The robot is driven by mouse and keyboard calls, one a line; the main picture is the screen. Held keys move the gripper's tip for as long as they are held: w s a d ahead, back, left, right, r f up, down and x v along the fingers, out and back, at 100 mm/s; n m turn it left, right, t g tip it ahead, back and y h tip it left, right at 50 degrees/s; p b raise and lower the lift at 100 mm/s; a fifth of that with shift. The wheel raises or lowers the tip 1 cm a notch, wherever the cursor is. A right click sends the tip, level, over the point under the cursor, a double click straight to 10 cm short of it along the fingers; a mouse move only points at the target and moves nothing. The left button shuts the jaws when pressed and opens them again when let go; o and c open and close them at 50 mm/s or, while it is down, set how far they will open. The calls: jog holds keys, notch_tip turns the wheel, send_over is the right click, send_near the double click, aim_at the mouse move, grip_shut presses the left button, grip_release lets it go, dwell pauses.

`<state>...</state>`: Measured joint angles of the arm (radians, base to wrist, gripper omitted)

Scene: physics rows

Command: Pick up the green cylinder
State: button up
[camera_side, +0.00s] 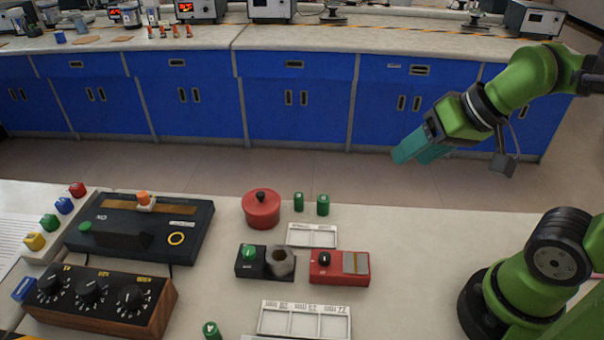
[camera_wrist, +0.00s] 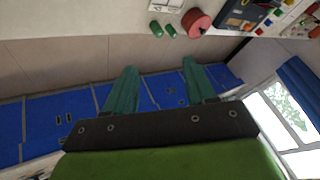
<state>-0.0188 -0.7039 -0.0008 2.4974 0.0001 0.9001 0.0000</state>
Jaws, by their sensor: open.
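Two small green cylinders stand upright side by side near the table's far edge in the side view, a left one (camera_side: 298,202) and a right one (camera_side: 323,205). A pair of green cylinders (camera_wrist: 156,29) (camera_wrist: 170,31) also shows at the top of the wrist view. A third green cylinder (camera_side: 211,330) is at the bottom of the side view, partly cut off. My gripper (camera_side: 410,153) is raised in the air, to the right of the pair and well apart from it. Its teal fingers are spread and empty in the wrist view (camera_wrist: 156,68).
A red lidded pot (camera_side: 262,209) stands just left of the pair. A white tray (camera_side: 312,236) lies in front of them. A red box (camera_side: 339,267) and a dark box with a green knob (camera_side: 250,261) stand nearer. The table right of the pair is clear.

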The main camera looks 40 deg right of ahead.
jog(key=w+a+f+g, duration=0.3)
jog(key=w+g, duration=0.1)
jog(key=w, duration=0.7)
jog(key=g+h, duration=0.2)
jog(key=g, duration=0.1)
send_over(299, 195)
notch_tip(299, 195, down, 3)
jog(key=f, duration=1.1)
jog(key=shift+s, duration=0.2)
jog(key=shift+w+f, duration=0.2)
jog(key=shift+f, duration=2.9)
grip_shut()
